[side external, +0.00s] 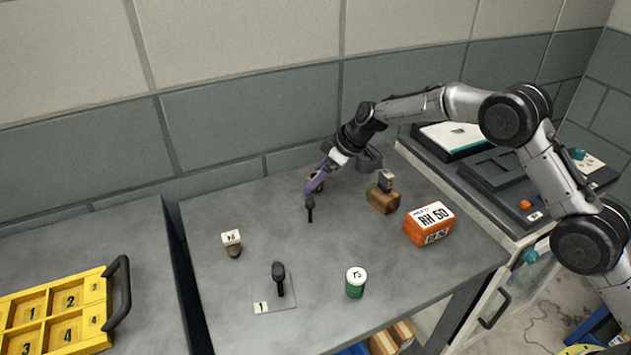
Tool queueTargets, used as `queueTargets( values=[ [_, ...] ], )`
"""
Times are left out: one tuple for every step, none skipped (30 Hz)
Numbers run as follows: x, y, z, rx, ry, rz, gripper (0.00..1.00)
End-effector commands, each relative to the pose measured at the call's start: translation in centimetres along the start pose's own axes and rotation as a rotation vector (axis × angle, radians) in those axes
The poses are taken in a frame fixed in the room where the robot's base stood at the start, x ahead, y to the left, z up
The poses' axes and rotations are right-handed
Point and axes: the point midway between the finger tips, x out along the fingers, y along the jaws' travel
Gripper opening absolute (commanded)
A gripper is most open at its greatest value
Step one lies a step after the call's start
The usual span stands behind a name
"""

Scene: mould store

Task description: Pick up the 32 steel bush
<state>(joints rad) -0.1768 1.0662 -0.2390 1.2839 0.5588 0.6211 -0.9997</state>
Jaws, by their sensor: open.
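No label reading 32 is legible, so I cannot tell for sure which thing is the 32 steel bush.
A yellow numbered tray (55,283) lies left.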

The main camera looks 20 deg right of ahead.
Motion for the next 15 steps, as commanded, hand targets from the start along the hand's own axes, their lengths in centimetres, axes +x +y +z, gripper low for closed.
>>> queueTargets(
  values=[
    [0.48,-0.01,0.01,0.0,0.0,0.0,0.89],
    [0.64,-0.01,0.0,0.0,0.0,0.0,0.89],
    [0.8,0.0,-0.01,0.0,0.0,0.0,0.89],
    [0.87,0.0,-0.01,-0.001,0.0,0.0,0.89],
    [0.92,0.0,0.0,0.0,0.0,0.0,0.89],
    [0.93,0.0,0.0,0.0,0.0,0.0,0.89],
    [0.92,0.0,-0.01,0.0,0.0,0.0,0.89],
    [0.91,0.0,0.0,0.0,0.0,0.0,0.89],
    [0.9,0.0,0.0,0.0,0.0,0.0,0.89],
    [0.9,0.0,0.0,0.0,0.0,0.0,0.89],
    [0.9,0.0,0.0,-0.001,0.0,0.0,0.86],
    [0.89,0.0,0.01,0.0,0.0,0.0,0.78],
    [0.89,-0.01,0.01,-0.001,0.0,0.0,0.73],
    [0.89,-0.01,0.01,-0.001,0.0,0.0,0.68],
    [0.88,-0.01,0.01,0.0,0.0,0.0,0.6]
  ],
)
